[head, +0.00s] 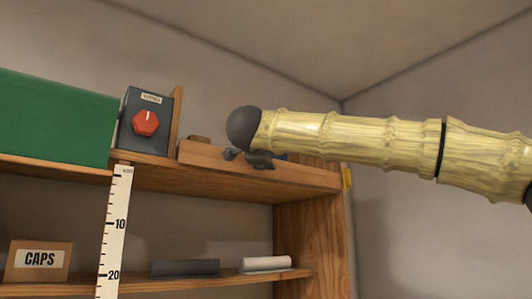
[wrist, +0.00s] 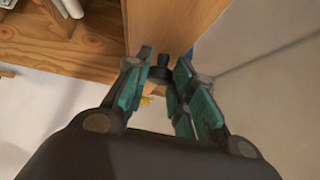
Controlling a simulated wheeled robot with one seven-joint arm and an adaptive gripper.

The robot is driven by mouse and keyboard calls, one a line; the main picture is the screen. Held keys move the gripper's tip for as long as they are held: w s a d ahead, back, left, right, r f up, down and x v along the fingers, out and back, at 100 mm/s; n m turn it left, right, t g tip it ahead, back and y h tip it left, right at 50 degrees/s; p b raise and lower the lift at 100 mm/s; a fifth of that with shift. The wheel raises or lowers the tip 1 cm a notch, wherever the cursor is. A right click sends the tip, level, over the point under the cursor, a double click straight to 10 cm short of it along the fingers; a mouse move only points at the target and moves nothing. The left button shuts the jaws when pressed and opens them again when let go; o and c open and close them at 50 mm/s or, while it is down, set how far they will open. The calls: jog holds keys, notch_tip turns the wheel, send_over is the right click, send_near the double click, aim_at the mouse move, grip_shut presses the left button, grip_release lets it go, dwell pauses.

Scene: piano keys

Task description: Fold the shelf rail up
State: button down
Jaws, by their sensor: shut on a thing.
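The wooden shelf rail (head: 310,176) lies along the right part of the top shelf's front edge in the head view. Its face looks raised above the shelf edge, but its exact tilt is hard to tell. In the wrist view the rail's wood (wrist: 165,30) runs away from my fingers. My gripper (head: 250,158) is at the rail, with its dark fingers partly hidden behind my wrist. In the wrist view my gripper (wrist: 160,78) has its teal fingers closed around a small dark knob (wrist: 159,73) by the rail.
A dark box with a red dial (head: 145,122) and a green box (head: 55,118) stand left of the rail. A white ruler strip (head: 115,230) hangs in front. A small yellow part (head: 347,178) sits at the shelf's right end.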

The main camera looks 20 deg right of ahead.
jog(key=shift+r, duration=0.15)
dwell(0.3)
jog(key=c, duration=1.2)
grip_release()
jog(key=shift+d, duration=0.1)
jog(key=v, duration=1.2)
jog(key=shift+w, duration=0.1)
